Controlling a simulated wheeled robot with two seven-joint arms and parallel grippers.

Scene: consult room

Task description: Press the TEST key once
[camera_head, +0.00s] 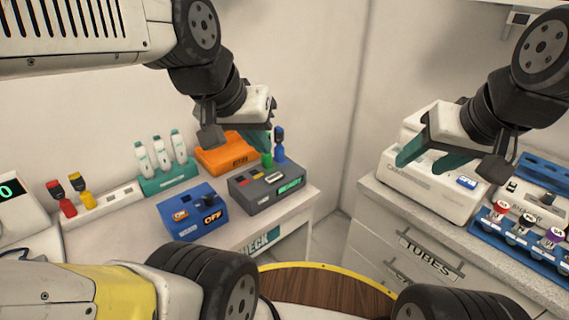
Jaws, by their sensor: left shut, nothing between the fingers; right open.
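A blue box (188,222) marked OFF stands left of the grey box. Behind are an orange box (222,160), a teal rack (170,182) of white bottles, and a blue-capped item (279,148). A blue tube rack (515,240) is at right. Open floor separates the counters.

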